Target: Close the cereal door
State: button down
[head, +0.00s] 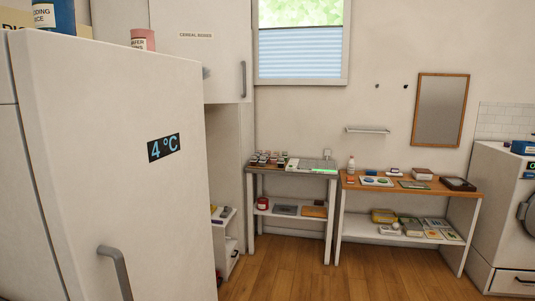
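A white upper door labelled "CEREAL BOXES" (220,60) shows in the head view at upper left, beyond the tall white fridge. It has a grey vertical handle (243,79) near its right edge. Its front faces me, but its lower left part is hidden behind the fridge. I cannot tell whether it is fully shut or ajar. My gripper is not in view.
The large white fridge (110,150), with a 4 °C display and grey handle, fills the left foreground. Two low tables (300,170) (450,190) with small items stand at the back wall. A white appliance (500,220) stands at right. Wooden floor (300,280) is clear in front.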

aim_at(216, 35)
jog(key=i+j+z, duration=0.1)
jog(key=i, duration=0.6)
jog(key=i+j, duration=0.15)
jog(key=i, duration=0.5)
jog(key=i+j+u, duration=0.2)
jog(key=i+j, duration=0.35)
